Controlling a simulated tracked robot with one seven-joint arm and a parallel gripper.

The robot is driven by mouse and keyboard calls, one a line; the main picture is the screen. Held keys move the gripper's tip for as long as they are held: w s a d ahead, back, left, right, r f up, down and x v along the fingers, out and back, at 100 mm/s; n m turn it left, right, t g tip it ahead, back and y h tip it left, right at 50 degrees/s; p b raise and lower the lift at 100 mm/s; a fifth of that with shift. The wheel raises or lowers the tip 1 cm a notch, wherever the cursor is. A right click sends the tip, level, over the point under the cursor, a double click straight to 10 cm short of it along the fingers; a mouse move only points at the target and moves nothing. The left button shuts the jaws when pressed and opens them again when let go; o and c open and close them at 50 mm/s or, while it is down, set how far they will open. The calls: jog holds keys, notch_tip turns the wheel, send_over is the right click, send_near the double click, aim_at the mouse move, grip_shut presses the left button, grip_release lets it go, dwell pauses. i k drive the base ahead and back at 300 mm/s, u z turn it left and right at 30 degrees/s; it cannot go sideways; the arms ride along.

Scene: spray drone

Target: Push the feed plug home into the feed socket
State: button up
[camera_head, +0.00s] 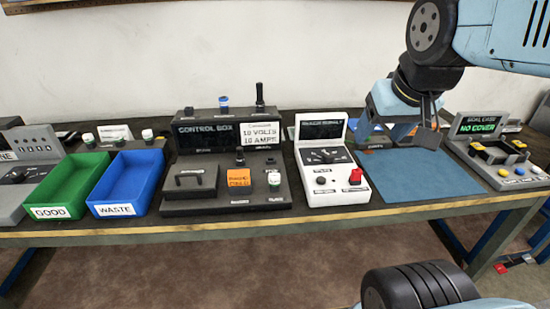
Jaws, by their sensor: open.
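I cannot pick out the feed plug or the feed socket for certain; the labels are too small to read. My gripper (414,134) hangs from the arm over the back part of the blue mat (430,178), fingers pointing down. It is open, and I see nothing held between the fingers. The gripper and arm hide part of the bench's back edge, where a blue bin (366,128) partly shows.
Left of the mat stands a white tester (326,190) with a red part, then the dark control box (208,136). Green (64,190) and blue (125,184) trays are further left. A case reading NO COVER (479,127) stands right. The mat's front is clear.

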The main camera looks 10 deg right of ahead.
aim_at(356, 174)
jog(key=u, duration=0.25)
jog(key=k, duration=1.4)
jog(key=z, duration=0.3)
jog(key=i, duration=1)
jog(key=u, duration=0.05)
